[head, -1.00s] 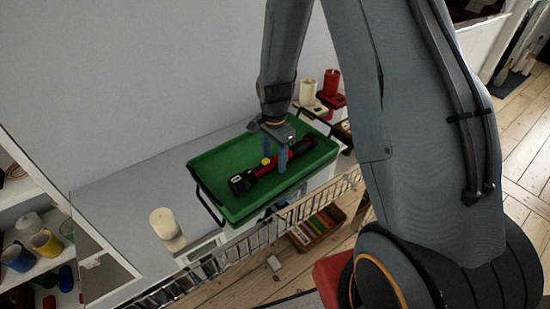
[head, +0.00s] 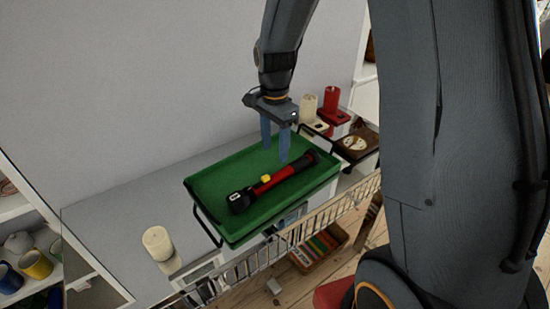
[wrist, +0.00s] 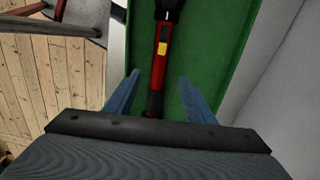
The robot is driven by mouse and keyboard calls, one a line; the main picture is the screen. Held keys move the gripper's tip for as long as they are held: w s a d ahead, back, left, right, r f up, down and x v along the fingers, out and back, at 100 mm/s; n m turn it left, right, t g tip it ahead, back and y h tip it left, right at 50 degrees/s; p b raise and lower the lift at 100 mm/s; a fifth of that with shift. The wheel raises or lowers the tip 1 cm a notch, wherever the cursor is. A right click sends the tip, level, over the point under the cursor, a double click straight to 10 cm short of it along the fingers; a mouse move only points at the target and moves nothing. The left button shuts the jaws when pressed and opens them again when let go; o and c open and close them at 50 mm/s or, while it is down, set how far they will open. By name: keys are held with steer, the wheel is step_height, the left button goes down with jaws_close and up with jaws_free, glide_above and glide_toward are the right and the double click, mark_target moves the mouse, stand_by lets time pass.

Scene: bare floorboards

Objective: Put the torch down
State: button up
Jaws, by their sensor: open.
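The torch (head: 273,181) is red and black with a yellow switch. It lies in the green tray (head: 210,176), slanting across its floor. My gripper (head: 275,150) is above the torch and tray, pointing down, with its two blue fingers apart and nothing between them in the head view. In the wrist view the torch (wrist: 158,62) lies beyond the open fingers (wrist: 158,85), on the green tray floor (wrist: 205,40).
The tray has black handles and sits on a grey surface with a wire rail (head: 290,240) along its front. A cream candle (head: 158,243) stands to the left. Another cream candle (head: 308,108) and a red candle (head: 331,100) stand behind right. A wall is at the back.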

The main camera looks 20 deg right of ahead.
steer(key=s+r+n+t, duration=0.1)
steer(key=s+r+n, duration=0.1)
steer(key=s+n, duration=1.1)
steer(key=s, duration=0.3)
steer(key=shift+s+d, duration=0.15)
steer(key=shift+d, duration=0.05)
